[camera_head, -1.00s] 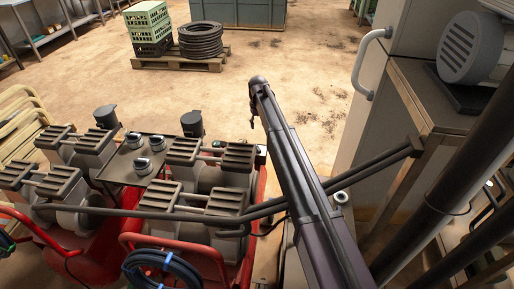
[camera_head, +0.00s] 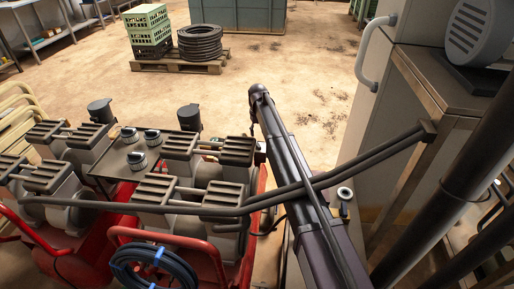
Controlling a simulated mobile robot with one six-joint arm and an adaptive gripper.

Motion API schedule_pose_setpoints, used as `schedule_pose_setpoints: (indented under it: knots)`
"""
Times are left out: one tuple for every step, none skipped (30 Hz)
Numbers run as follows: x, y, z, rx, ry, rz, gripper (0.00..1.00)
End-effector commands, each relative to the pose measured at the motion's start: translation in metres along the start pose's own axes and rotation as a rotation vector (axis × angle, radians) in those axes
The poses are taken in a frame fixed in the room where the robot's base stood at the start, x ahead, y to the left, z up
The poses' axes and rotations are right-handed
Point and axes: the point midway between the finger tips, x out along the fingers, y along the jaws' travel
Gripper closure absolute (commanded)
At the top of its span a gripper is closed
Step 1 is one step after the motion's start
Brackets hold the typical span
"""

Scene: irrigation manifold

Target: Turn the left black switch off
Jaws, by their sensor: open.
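The manifold stands at the left in the head view, with grey-black valve blocks (camera_head: 228,197) on red frames. Two upright black capped pieces rise at its far side, a left one (camera_head: 101,110) and a right one (camera_head: 189,118). Between them, a dark panel (camera_head: 117,163) carries several round grey-and-black knobs, including a left one (camera_head: 130,135), a right one (camera_head: 152,137) and a nearer one (camera_head: 138,160). I cannot tell which of these is the left black switch, or its setting. My dark arm runs up the picture beside the manifold. My gripper does not show.
A long dark bar (camera_head: 370,165) crosses over the manifold and my arm. A blue hose coil (camera_head: 155,268) hangs at the front. A metal cabinet (camera_head: 440,85) stands close on the right. Crates (camera_head: 148,24) and a black hose coil (camera_head: 200,42) sit on a pallet beyond open floor.

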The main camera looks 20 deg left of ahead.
Motion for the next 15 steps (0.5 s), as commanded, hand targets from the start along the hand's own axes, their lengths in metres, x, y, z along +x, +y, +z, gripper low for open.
schedule_pose_setpoints:
  knots:
    - [0.008,0.000,0.000,0.000,0.000,0.000,0.44]
    - [0.011,0.000,0.000,0.000,0.000,0.000,0.44]
    - [0.013,0.000,0.000,0.000,0.000,0.000,0.44]
    - [0.016,0.000,0.000,0.000,0.000,0.000,0.44]
    - [0.018,0.000,0.000,0.000,0.000,0.000,0.44]
    - [0.021,0.000,0.000,0.000,0.000,0.000,0.44]
    - [0.023,-0.001,0.000,-0.001,0.000,0.000,0.44]
    - [0.026,-0.001,0.000,0.000,0.000,0.000,0.44]
    - [0.029,-0.001,0.000,-0.001,0.000,0.000,0.44]
    - [0.031,-0.001,0.000,-0.001,0.000,0.000,0.44]
    - [0.033,-0.001,0.000,-0.001,0.000,0.000,0.44]
    - [0.036,-0.001,0.000,-0.001,0.000,0.000,0.44]
    - [0.039,-0.001,0.000,-0.001,0.000,0.000,0.44]
    - [0.041,-0.001,0.000,-0.001,0.000,0.000,0.44]
    - [0.044,-0.001,0.000,-0.001,0.000,0.000,0.44]
